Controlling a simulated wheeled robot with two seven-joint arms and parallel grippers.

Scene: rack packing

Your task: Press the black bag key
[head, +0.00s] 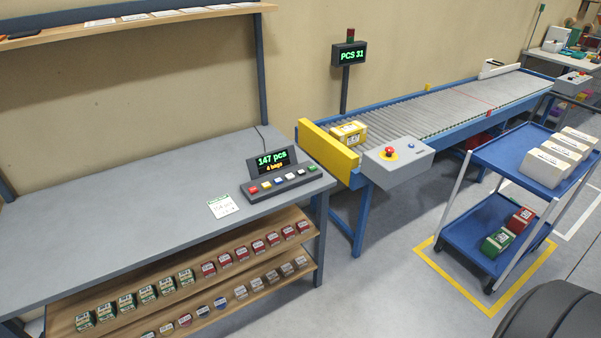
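A dark key panel (287,187) stands at the right end of the grey workbench (130,210). It has a row of several coloured keys, with a red key (253,189) at the left and a green key (312,167) at the right. The black bag key (301,172) seems to be the dark one between the white and green keys; it is small here. The display (272,161) above reads "147 pcs" and "4 bags". Neither gripper is in view, and nothing covers the keys.
A card (222,206) lies left of the panel. Shelves (185,278) of small boxes sit below the bench front. An overhead shelf (130,25) spans the back left. A roller conveyor (430,108) with a yellow end stop (327,150) and a blue cart (487,222) stand right.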

